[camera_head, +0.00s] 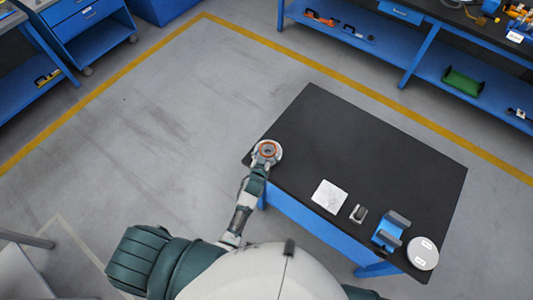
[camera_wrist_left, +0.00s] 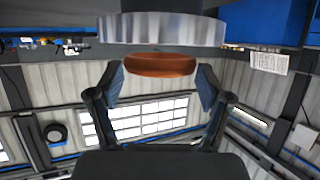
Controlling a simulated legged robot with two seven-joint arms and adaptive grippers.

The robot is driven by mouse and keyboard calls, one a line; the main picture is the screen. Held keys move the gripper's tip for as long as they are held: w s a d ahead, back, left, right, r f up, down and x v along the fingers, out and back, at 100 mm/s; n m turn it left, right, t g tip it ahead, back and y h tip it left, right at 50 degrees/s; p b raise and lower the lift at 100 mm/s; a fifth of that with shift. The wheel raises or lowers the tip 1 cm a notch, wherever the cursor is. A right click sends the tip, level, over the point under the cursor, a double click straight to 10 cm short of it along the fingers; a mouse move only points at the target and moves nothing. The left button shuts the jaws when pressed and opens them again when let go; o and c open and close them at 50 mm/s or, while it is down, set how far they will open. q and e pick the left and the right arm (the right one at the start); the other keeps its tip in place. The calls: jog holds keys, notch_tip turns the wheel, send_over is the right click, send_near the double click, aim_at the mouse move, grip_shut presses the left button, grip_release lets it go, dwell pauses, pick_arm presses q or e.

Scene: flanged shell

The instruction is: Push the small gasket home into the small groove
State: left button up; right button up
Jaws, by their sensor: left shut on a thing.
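The small gasket is an orange-brown ring (camera_wrist_left: 160,65) between my left fingertips in the left wrist view. A round metal part (camera_wrist_left: 162,28), which looks like the shell, fills the top of that view, close to the gasket; I cannot tell if they touch. In the head view the orange ring (camera_head: 268,149) shows inside a round grey outline at the table's left corner. My left gripper (camera_wrist_left: 161,84) is shut on the gasket. The small groove cannot be made out. My right gripper is not in view.
On the black table (camera_head: 335,140) are a pale square plate (camera_head: 329,196), a small grey piece (camera_head: 359,213), a blue fixture (camera_head: 388,233) and a round pale lid (camera_head: 422,254) with labels. The table's far side is clear. A blue workbench (camera_head: 420,60) stands behind.

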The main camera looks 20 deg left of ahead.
pick_arm(q)
jog(key=shift+r, duration=0.1)
dwell(0.3)
jog(key=shift+f+b, duration=0.6)
jog(key=shift+f, duration=0.45)
jog(key=o, duration=1.2)
jog(key=shift+o, duration=0.4)
jog(key=v, duration=1.2)
jog(key=shift+d+f, duration=0.1)
